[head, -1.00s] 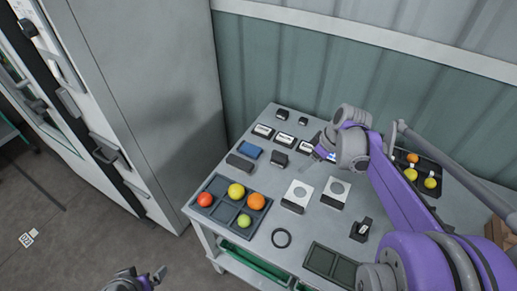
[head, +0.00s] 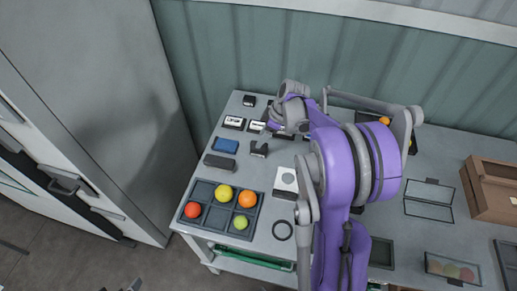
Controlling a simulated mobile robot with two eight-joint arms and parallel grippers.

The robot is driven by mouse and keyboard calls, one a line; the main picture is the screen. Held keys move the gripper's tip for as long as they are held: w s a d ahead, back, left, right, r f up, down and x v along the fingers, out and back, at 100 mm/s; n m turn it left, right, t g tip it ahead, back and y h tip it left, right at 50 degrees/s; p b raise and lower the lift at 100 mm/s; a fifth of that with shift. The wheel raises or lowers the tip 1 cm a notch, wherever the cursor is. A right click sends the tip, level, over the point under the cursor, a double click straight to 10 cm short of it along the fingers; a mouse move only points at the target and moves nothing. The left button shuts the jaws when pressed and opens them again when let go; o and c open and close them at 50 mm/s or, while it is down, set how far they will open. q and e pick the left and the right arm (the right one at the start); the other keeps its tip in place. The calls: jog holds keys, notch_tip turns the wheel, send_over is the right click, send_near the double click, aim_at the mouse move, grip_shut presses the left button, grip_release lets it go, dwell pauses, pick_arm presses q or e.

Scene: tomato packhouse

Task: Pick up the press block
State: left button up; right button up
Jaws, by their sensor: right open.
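Several small blocks stand on the grey table, and I cannot tell for sure which is the press block. A dark grey oblong block (head: 220,161) lies at the left, in front of a blue block (head: 224,146). A dark notched block (head: 259,149) stands to their right. My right gripper (head: 272,128) is over the back of the table near the white-labelled pieces, behind and right of these blocks. It is open, with its fingers partly hidden by its own wrist. Only a bit of my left gripper (head: 130,286) shows at the bottom edge, away from the table.
A divided tray (head: 206,206) with several coloured tomatoes lies at the front left, beside a black ring (head: 282,230). A white-topped block (head: 285,183) stands partly behind my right arm. A brown box (head: 490,190) is at the right. A tall grey cabinet (head: 100,100) stands left of the table.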

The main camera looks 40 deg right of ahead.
jog(key=x, duration=0.5)
jog(key=shift+s+d+f, duration=0.15)
jog(key=shift+d+f, duration=0.05)
jog(key=shift+d, duration=0.05)
jog(key=shift+c, duration=0.3)
grip_shut()
